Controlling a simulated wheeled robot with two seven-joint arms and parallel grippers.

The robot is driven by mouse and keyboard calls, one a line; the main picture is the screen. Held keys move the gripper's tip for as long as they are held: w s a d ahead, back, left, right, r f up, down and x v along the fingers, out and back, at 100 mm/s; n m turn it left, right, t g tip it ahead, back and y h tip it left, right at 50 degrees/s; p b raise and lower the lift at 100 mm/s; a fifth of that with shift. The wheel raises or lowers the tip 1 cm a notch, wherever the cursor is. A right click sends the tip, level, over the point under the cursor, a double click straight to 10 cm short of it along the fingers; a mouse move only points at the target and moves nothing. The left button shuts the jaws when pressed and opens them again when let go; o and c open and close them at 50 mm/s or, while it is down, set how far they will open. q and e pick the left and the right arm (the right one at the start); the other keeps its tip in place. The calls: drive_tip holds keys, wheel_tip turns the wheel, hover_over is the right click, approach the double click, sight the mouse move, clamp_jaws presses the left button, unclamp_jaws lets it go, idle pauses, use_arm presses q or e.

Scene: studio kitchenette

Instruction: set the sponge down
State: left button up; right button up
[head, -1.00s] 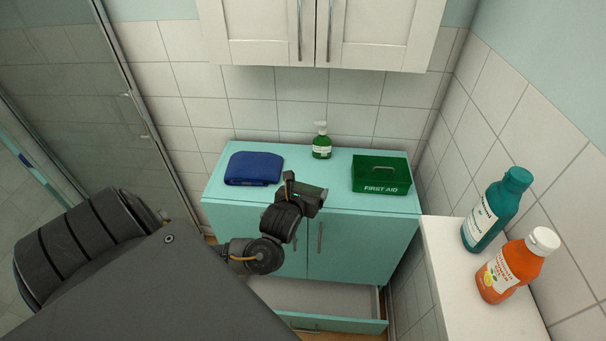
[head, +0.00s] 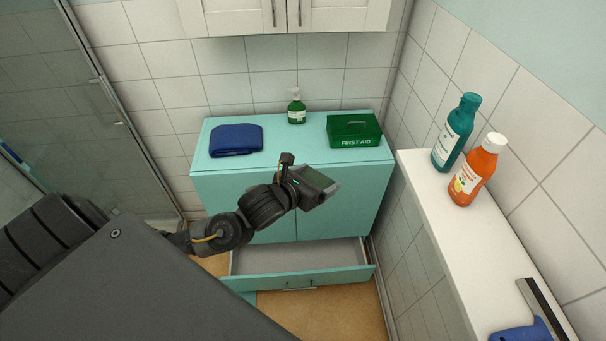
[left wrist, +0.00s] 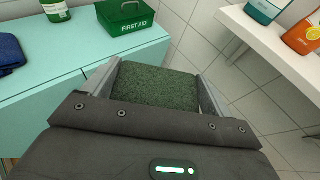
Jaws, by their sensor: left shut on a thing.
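My left gripper (left wrist: 155,88) is shut on a dark green sponge (left wrist: 155,84), which shows between the two fingers in the left wrist view. In the head view the left gripper (head: 322,187) is in front of the teal cabinet (head: 350,185), near its top front edge. The sponge is mostly hidden there by the gripper. My right gripper is not in view.
On the cabinet top are a folded blue towel (head: 236,139), a green pump bottle (head: 297,107) and a green first aid box (head: 354,130). An open drawer (head: 300,262) juts out below. A white shelf (head: 440,200) at right holds a teal bottle (head: 456,132), an orange bottle (head: 478,170) and a blue-handled squeegee (head: 530,325).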

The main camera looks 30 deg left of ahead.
use_arm(q)
drive_tip(key=s+d+f+m+g+h+b, duration=0.1)
drive_tip(key=d+b, duration=0.3)
drive_tip(key=d, duration=0.5)
drive_tip(key=s+d+m+h+b, duration=0.3)
drive_tip(key=s+d+b, duration=0.1)
drive_tip(key=d, duration=0.5)
drive_tip(key=shift+f+g+h+b, duration=0.3)
drive_tip(key=shift+f+g+b, duration=0.05)
drive_tip(key=shift+f+g, duration=0.05)
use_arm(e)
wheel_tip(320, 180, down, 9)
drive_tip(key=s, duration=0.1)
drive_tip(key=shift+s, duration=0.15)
